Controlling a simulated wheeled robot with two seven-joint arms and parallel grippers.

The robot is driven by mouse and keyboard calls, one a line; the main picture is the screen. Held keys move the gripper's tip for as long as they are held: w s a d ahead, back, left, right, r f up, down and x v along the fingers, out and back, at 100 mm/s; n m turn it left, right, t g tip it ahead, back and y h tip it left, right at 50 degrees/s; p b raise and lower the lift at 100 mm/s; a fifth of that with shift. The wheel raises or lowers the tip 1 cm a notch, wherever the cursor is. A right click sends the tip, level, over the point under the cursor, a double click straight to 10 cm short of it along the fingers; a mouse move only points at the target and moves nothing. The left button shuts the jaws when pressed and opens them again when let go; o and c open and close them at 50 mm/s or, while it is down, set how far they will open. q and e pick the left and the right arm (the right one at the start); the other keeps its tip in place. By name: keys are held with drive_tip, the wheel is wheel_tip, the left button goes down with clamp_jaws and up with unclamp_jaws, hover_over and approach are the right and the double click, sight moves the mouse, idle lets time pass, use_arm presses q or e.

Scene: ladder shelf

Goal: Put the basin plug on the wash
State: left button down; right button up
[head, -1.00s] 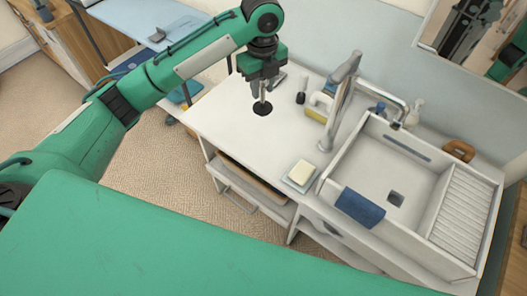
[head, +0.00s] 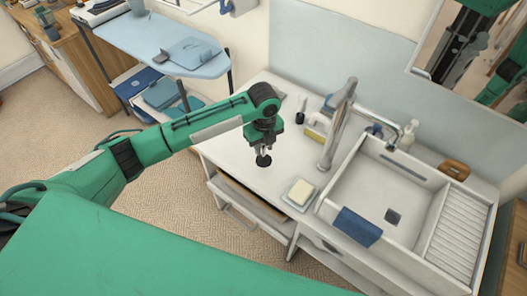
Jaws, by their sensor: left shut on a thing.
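The basin plug (head: 264,161) is a black disc on a short pale metal stem. My left gripper (head: 264,146) is shut on the stem, with the disc hanging below the fingers. The plug is over the left part of the white washstand top (head: 235,150), left of the soap. I cannot tell whether the disc touches the top. The white basin (head: 365,190) is to the right, with a dark square drain (head: 392,216) in its floor. My right gripper is not in view.
A soap bar on a dish (head: 300,192), a tall tap (head: 335,130), a yellow-and-white item (head: 316,132) and a dark small bottle (head: 300,112) stand on the top. A blue cloth (head: 357,227) hangs over the basin's front rim. The top around the plug is clear.

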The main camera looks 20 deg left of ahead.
sight(263, 160)
use_arm(q)
wheel_tip(263, 160, down, 4)
drive_tip(key=shift+r+p, duration=0.25)
drive_tip(key=shift+p, duration=0.2)
drive_tip(key=shift+f, duration=0.3)
drive_tip(key=shift+f, duration=0.15)
drive_tip(key=c, duration=1.1)
unclamp_jaws()
